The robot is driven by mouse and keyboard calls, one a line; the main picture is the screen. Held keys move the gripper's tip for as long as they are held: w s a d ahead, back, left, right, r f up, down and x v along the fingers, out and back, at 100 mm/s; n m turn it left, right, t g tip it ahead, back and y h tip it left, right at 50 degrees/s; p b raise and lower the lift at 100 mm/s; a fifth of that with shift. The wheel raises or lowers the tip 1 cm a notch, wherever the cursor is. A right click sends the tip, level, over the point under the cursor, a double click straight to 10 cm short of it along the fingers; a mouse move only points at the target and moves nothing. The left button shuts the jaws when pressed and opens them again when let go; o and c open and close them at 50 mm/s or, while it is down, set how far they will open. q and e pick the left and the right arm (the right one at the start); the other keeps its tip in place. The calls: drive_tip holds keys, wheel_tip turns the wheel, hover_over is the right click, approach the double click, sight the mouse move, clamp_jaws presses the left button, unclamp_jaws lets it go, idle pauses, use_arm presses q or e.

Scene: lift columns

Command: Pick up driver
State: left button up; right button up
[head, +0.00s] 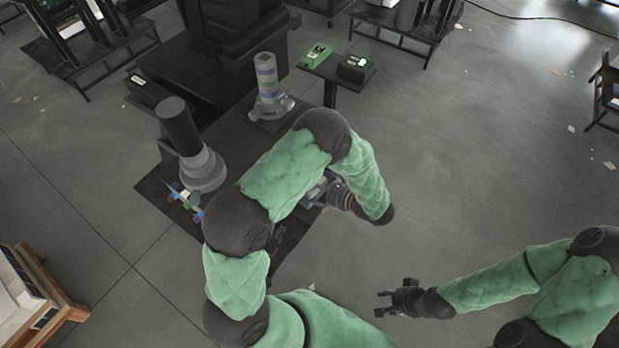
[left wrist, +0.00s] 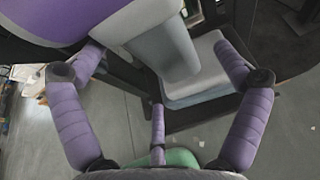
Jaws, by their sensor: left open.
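What looks like the driver fills the upper middle of the left wrist view: a pale grey handle (left wrist: 165,52) with a large purple body at the upper left and a blocky grey foot. My left gripper (left wrist: 160,52) is open, with one purple finger on each side of the handle and gaps visible. I cannot tell whether a fingertip touches it. In the head view my left arm hides most of the left gripper (head: 316,190) and the driver. My right gripper (head: 382,303) is open and empty over the floor at lower right.
A dark column on a grey base (head: 204,170) and a banded column (head: 267,80) stand on the dark surface (head: 157,188) beside my left arm. A small stand (head: 338,70) holds two green-and-black devices.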

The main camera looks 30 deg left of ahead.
use_arm(q)
drive_tip(key=b+x, duration=0.1)
drive_tip(key=x, duration=0.3)
drive_tip(key=shift+d+f+b, duration=0.15)
drive_tip(key=shift+b, duration=0.15)
drive_tip(key=shift+a+f, duration=0.1)
drive_tip(key=shift+a, duration=0.3)
drive_tip(key=shift+w, duration=0.1)
drive_tip(key=c, duration=1.7)
